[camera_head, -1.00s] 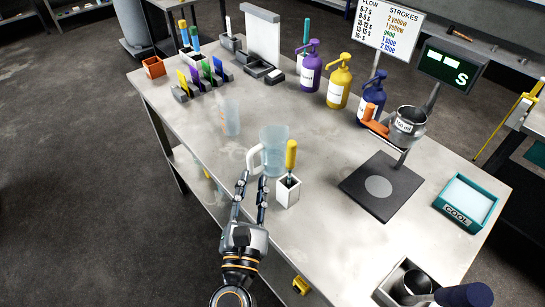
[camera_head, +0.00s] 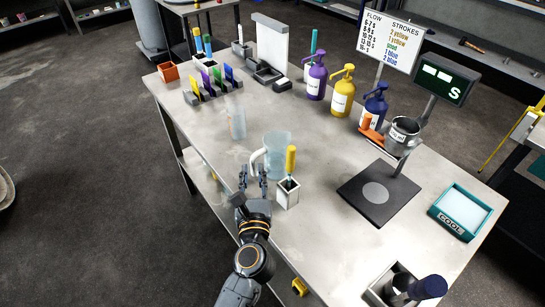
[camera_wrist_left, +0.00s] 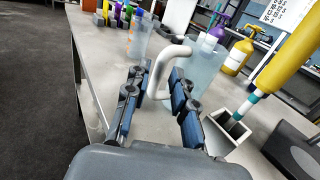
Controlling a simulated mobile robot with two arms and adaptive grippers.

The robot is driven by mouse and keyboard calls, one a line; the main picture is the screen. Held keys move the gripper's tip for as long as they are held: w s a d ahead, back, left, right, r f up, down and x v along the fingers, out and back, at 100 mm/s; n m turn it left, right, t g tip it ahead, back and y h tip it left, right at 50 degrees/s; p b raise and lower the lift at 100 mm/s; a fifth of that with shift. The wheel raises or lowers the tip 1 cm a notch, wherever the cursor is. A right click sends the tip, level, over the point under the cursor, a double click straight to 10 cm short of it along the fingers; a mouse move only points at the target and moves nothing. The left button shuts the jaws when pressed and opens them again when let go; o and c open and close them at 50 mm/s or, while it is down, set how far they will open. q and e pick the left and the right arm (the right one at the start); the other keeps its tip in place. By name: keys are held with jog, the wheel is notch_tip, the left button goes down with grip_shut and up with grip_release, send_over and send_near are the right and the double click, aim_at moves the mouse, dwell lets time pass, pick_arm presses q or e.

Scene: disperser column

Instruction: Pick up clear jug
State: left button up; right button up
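The clear jug (camera_head: 278,152) stands upright on the metal table, its white handle (camera_head: 256,160) facing left toward my gripper. My left gripper (camera_head: 253,177) is open just in front of the handle. In the left wrist view the two fingers (camera_wrist_left: 158,100) stand apart, with the white handle (camera_wrist_left: 166,62) between and just beyond their tips. The jug body (camera_wrist_left: 203,72) is behind the right finger there. I cannot tell if the fingers touch the handle. My right gripper is not in view.
A white holder (camera_head: 288,195) with a yellow-handled tool (camera_head: 291,160) stands close to the right of my gripper. A clear cup (camera_head: 237,122) is behind left. Pump bottles (camera_head: 342,93) stand at the back. A black scale plate (camera_head: 379,190) is to the right.

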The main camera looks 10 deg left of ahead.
aim_at(253, 167)
pick_arm(q)
jog(key=w, duration=0.4)
jog(key=shift+w+a+f+p, duration=0.2)
jog(key=shift+a+f+p, duration=0.15)
jog(key=shift+a, duration=0.05)
grip_shut()
jog(key=shift+r, duration=0.25)
